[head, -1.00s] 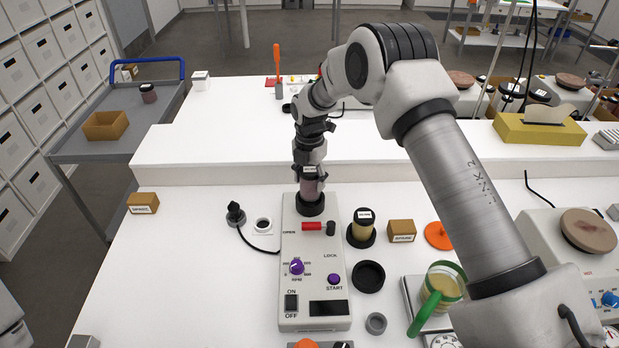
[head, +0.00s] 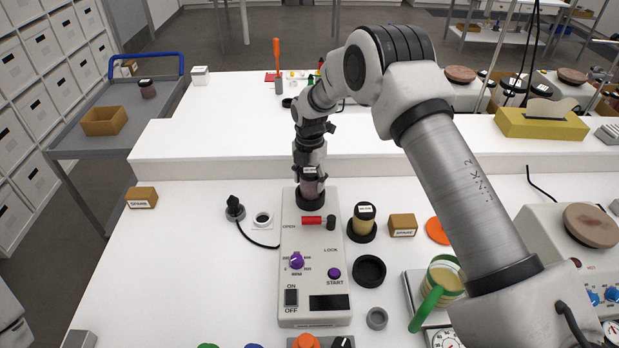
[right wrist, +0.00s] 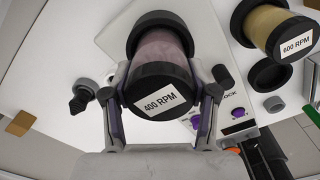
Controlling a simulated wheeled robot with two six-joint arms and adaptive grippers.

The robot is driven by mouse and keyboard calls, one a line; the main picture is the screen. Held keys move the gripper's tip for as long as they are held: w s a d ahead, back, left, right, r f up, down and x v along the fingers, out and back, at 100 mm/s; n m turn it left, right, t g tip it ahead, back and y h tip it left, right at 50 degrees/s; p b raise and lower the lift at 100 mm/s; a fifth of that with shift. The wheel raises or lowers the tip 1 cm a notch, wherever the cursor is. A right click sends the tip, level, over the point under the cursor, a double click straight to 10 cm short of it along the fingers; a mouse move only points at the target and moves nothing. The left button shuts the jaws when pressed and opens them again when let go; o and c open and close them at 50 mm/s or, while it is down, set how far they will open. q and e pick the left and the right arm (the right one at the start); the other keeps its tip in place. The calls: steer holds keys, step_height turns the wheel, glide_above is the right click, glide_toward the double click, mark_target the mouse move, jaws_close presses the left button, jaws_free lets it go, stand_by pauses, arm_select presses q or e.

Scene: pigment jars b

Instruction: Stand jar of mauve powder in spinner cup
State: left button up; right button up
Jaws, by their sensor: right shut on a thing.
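The jar of mauve powder (head: 311,186) has a black lid labelled 400 RPM. It also shows large in the right wrist view (right wrist: 159,58). My right gripper (head: 310,172) is shut on it near the lid, with one finger on each side. The jar stands about upright over the black spinner cup (head: 309,202) at the back end of the grey spinner. Its lower end meets or sits inside the cup's rim; I cannot tell whether it rests on the bottom. My left gripper is not in view.
The spinner (head: 315,258) has a red lever (head: 311,220) just in front of the cup. A yellow-powder jar (head: 364,217) stands in a black holder to the right, beside a spare box (head: 403,225). An empty black holder (head: 369,270) is nearer. The table left of the spinner is mostly clear.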

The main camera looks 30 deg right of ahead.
steer(key=shift+f+b, duration=0.5)
steer(key=shift+f, duration=0.4)
steer(key=o, duration=1.3)
step_height(320, 180, up, 12)
steer(key=shift+r, duration=0.1)
steer(key=shift+s, duration=0.1)
